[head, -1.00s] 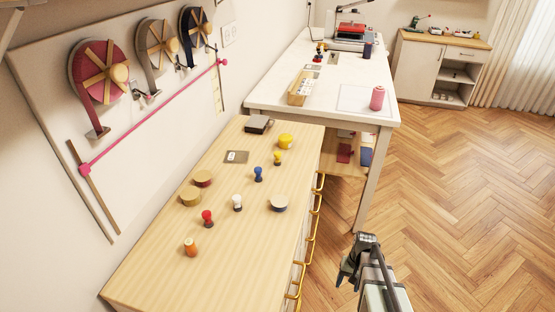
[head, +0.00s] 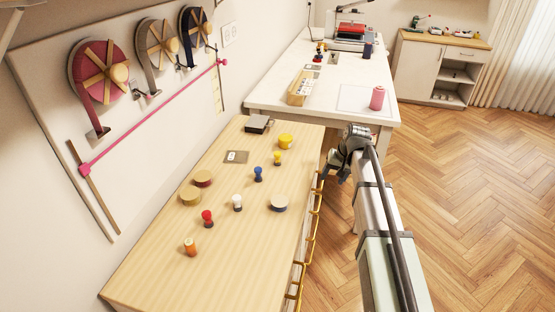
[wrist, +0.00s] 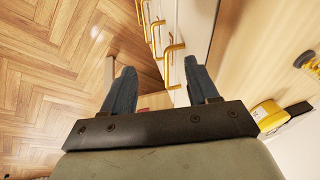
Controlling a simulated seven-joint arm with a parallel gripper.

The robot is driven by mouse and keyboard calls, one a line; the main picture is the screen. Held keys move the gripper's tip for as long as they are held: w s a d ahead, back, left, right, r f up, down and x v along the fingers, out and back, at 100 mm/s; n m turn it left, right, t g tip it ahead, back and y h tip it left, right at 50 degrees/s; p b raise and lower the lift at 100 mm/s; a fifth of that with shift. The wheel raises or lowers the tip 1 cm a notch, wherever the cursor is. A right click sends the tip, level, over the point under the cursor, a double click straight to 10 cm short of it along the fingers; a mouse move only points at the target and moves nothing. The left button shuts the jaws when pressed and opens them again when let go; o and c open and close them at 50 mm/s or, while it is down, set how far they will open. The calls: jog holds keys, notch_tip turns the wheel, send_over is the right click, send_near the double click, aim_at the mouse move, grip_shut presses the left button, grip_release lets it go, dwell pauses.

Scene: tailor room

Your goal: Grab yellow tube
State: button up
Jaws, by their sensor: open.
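Two yellow things stand near the far right end of the wooden dresser top: a wide, short yellow cylinder (head: 285,142) and a smaller yellow piece with a narrow waist (head: 278,158). I cannot tell for sure which is the yellow tube. In the wrist view, the wide cylinder (wrist: 268,116) and the small piece (wrist: 308,62) show at the right edge. My gripper (head: 331,166) is just off the dresser's right side, apart from both. In the wrist view my gripper (wrist: 158,78) is open and empty, its fingers over the drawer fronts and floor.
Blue (head: 258,174), white (head: 237,203) and red (head: 207,218) pieces, an orange spool (head: 190,247) and several round tins stand on the dresser (head: 150,280). A dark box (head: 257,124) sits at its far end. Yellow drawer handles (head: 311,240) stick out on the right. A white table (head: 270,90) stands behind.

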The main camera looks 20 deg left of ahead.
aim_at(277, 153)
jog(key=a+r, duration=0.2)
jog(key=r, duration=0.1)
jog(key=a+r+n, duration=0.1)
jog(key=a+r, duration=0.2)
jog(key=a+r+n+t, duration=0.1)
jog(key=a+r, duration=0.1)
jog(key=r, duration=0.1)
jog(key=shift+w+a+r, duration=0.2)
jog(key=shift+w+a, duration=0.05)
jog(key=shift+w, duration=0.05)
jog(key=s+a+r+n+t, duration=0.1)
jog(key=s+a+r+n, duration=0.25)
jog(key=a+r, duration=0.6)
jog(key=x, duration=0.6)
jog(key=s+x, duration=0.1)
jog(key=x, duration=0.3)
jog(key=shift+a+f, duration=0.1)
jog(key=shift+a, duration=0.3)
jog(key=shift+w+d+x, duration=0.1)
jog(key=shift+d+x, duration=0.05)
jog(key=shift+x, duration=0.75)
jog(key=shift+w+d+x, duration=0.1)
jog(key=shift+d+x, duration=0.05)
jog(key=shift+x, duration=0.75)
jog(key=shift+w+d+x, duration=0.1)
jog(key=shift+d+x, duration=0.05)
jog(key=shift+x, duration=0.7)
jog(key=shift+s, duration=0.1)
grip_shut()
